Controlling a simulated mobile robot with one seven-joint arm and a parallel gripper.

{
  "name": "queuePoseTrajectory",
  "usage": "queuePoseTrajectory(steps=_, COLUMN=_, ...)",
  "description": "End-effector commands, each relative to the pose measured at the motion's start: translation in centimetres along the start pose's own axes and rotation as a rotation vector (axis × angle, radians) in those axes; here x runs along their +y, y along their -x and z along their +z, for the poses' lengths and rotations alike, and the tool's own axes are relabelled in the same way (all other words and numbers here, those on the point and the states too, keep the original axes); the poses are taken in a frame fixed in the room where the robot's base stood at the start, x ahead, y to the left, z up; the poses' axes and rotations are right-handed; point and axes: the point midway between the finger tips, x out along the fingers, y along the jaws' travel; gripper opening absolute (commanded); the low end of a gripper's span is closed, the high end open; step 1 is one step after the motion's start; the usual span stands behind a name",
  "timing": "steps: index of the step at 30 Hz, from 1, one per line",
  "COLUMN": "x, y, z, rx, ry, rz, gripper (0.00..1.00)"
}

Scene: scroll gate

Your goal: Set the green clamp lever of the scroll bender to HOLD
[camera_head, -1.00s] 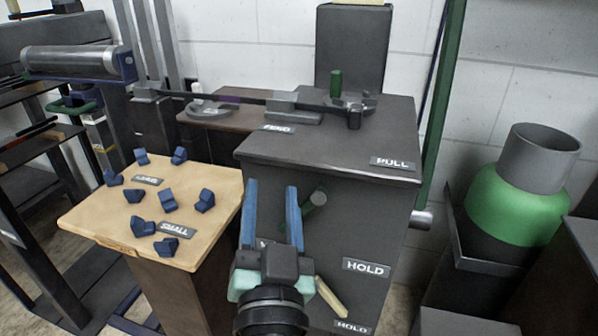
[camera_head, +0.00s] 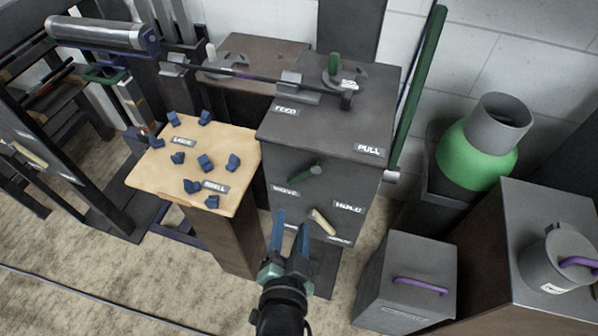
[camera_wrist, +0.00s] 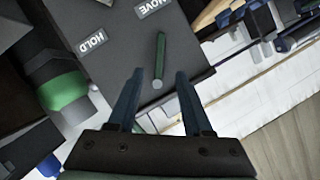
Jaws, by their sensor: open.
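The green clamp lever (camera_head: 301,172) sits on the front face of the dark scroll bender cabinet (camera_head: 350,185). Its green end lies toward the MOVE label (camera_head: 285,190), and a pale round end is at its right. The HOLD label (camera_head: 348,207) is farther right and lower. My gripper (camera_head: 291,221) is open and empty, lower in the picture than the lever. In the wrist view the lever (camera_wrist: 160,55) appears between the open fingertips, apart from them as far as I can tell. HOLD (camera_wrist: 92,41) and MOVE (camera_wrist: 150,7) show there too.
A cream lever (camera_head: 322,221) is below the green one, near my fingers. A wooden stand (camera_head: 150,171) with several blue blocks is at left. A grey box with a purple handle (camera_head: 420,286) and a green-banded cylinder (camera_head: 476,150) are at right. Open floor lies at front left.

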Motion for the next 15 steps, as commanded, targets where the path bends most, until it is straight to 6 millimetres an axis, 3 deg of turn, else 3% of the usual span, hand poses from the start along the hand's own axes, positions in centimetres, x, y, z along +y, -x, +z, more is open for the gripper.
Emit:
queuePoseTrajectory(steps=5, x=0.0, y=-1.9, z=0.0, rx=0.003, ry=0.0, rz=-0.002, gripper=0.5)
queuePoseTrajectory(steps=15, x=0.1, y=-8.1, z=0.0, rx=0.003, ry=0.002, rz=-0.001, gripper=0.5)
